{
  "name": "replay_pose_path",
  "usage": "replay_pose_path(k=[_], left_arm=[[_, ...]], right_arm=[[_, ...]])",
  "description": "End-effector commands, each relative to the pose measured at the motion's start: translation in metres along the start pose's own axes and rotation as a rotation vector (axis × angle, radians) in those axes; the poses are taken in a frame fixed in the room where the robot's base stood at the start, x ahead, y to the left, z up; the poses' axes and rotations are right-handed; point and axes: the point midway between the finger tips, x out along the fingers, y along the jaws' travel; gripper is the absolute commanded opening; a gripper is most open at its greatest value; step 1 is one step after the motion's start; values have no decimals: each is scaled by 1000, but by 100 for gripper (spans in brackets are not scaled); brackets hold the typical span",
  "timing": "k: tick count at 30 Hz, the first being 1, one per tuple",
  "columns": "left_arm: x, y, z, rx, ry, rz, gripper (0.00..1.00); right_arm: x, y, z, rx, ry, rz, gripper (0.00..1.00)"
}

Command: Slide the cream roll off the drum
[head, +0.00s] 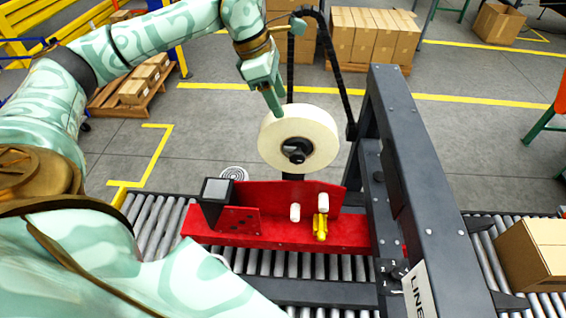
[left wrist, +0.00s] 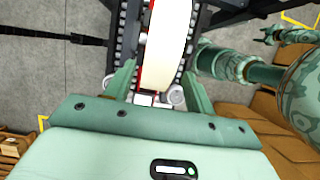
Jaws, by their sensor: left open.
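The cream roll (head: 272,142) is a thick ring with its flat face towards the head camera. It sits around the dark drum hub (head: 297,152) above the red machine plate. My left gripper (head: 275,104) is at the roll's upper left edge. In the left wrist view its two fingers (left wrist: 160,88) stand apart, one on each side of the roll's rim (left wrist: 168,45). I cannot tell whether either finger touches the roll.
The red plate (head: 280,230) carries a yellow part and white knobs, over a roller conveyor (head: 150,218). A dark upright frame (head: 420,185) stands close to the roll's right. A black curved hose (head: 328,45) rises behind the roll. Boxes on pallets stand farther back.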

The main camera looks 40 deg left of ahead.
Motion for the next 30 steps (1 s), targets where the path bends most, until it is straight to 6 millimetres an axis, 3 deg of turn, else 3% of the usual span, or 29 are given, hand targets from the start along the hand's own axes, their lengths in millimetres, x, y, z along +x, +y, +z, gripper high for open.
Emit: replay_pose_path(k=[22, 30], left_arm=[[56, 0, 0, 1, -1, -1, 55], [55, 0, 0, 0, -1, -1, 55]], right_arm=[[48, -7, 1, 3, 5, -7, 55], [46, -5, 2, 2, 4, -5, 55]])
